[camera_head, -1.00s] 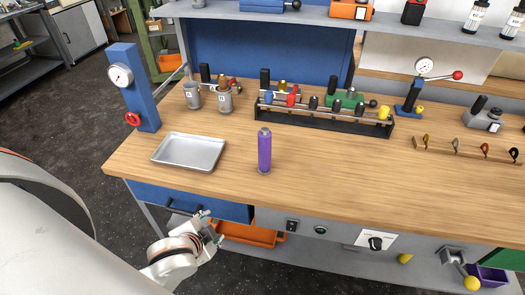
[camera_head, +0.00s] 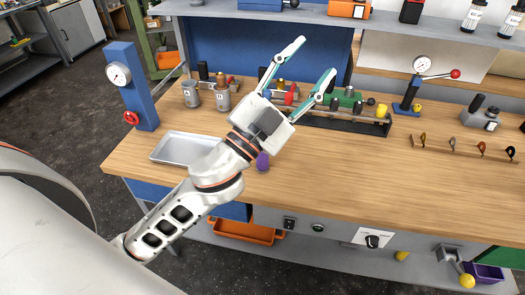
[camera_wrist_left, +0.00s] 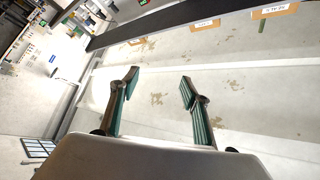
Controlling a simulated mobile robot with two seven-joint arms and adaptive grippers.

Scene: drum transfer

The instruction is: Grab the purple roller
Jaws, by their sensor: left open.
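The purple roller (camera_head: 262,161) stands on the wooden workbench, near its front edge. My left arm and gripper cover most of it in the head view, and only a small purple part shows beside my wrist. My left gripper (camera_head: 311,66) is raised above the bench, with its fingers spread wide and pointing towards the back of the bench. In the left wrist view the open fingers (camera_wrist_left: 158,84) have nothing between them, and the roller does not show there. My right gripper is not in view.
A metal tray (camera_head: 168,150) lies left of the roller, partly behind my arm. A blue gauge press (camera_head: 132,85) stands at the bench's left, near two grey cups (camera_head: 222,97). A black tool rack (camera_head: 345,122) is behind. The bench's right front (camera_head: 400,195) is clear.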

